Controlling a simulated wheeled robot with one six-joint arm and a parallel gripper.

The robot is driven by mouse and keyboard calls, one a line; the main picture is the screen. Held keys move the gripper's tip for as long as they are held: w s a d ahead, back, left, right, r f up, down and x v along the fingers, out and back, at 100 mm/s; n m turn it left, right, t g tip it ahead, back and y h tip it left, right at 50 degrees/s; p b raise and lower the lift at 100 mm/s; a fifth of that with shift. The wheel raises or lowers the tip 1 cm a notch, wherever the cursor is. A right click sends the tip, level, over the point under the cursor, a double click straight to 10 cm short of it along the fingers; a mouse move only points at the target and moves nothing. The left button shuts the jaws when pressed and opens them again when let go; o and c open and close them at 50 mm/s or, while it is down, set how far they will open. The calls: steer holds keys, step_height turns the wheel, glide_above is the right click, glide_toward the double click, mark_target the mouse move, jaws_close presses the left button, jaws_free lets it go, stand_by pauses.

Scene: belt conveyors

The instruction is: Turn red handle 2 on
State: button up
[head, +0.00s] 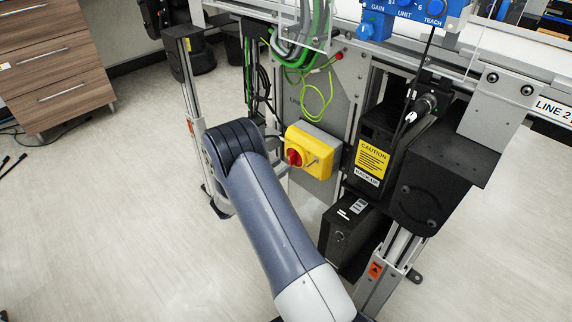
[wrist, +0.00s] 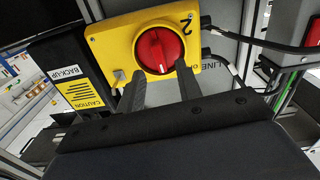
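Red handle 2 (wrist: 160,49) is a round red knob with a raised grip bar on a yellow switch box (wrist: 105,43) marked "2". The bar looks roughly upright in the wrist view. In the head view the red handle (head: 294,157) is on the left part of the yellow box (head: 318,146), beside my arm. My gripper (wrist: 162,84) is open, its two dark fingers apart and reaching up to the knob's lower edge in the wrist view. Nothing is between them that I can see; contact with the knob is unclear.
A black unit with a yellow caution label (head: 371,160) stands right of the switch box. Green cables (head: 318,98) hang above it, and dark cables (wrist: 265,43) run close by in the wrist view.

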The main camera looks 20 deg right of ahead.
mark_target(289, 160)
steer(key=shift+x, duration=1.75)
jaws_close()
